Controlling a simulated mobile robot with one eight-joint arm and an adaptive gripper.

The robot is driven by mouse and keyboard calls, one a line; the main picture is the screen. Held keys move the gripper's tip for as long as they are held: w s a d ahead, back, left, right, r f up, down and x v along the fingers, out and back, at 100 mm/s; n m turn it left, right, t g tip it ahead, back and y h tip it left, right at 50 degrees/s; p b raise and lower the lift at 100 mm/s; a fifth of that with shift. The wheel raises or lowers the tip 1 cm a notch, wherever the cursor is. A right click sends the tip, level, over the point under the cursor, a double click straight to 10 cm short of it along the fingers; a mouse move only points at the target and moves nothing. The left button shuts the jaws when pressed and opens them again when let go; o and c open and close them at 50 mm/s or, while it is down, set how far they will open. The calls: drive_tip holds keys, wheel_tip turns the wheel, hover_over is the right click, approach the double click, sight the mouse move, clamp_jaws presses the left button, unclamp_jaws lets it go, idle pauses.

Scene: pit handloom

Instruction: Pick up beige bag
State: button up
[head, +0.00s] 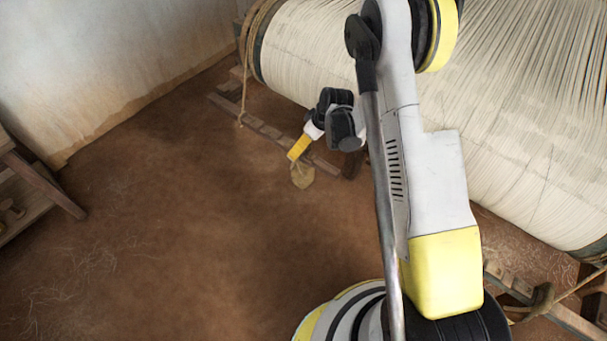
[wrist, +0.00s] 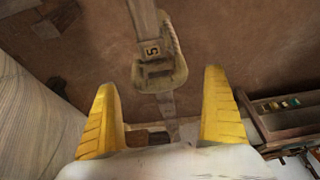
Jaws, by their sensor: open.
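The beige bag (head: 302,176) is a small tan shape on the brown floor in the head view, just below my gripper (head: 298,148). In the wrist view, a tan-brown object marked "5" (wrist: 160,70) lies ahead of the gap between my yellow fingers (wrist: 161,115); it appears to be the bag, with a strap-like length running above and below it. My gripper is open, with nothing between the fingers. The fingers point down towards the bag; whether they touch it cannot be told.
A large warp roll (head: 530,120) with pale threads stands behind and right of the gripper. A wooden rail (head: 262,128) lies on the floor close by, and a rope (head: 246,75) hangs at the roll's end. A wooden bench (head: 30,190) stands at left. Floor (head: 170,230) between is clear.

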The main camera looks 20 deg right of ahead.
drive_tip(key=b+x, duration=0.1)
drive_tip(key=x, duration=0.2)
drive_tip(key=shift+w+f, duration=0.1)
drive_tip(key=shift+f, duration=0.3)
drive_tip(key=shift+r, duration=0.1)
drive_tip(key=c, duration=1.4)
drive_tip(key=shift+r, duration=0.1)
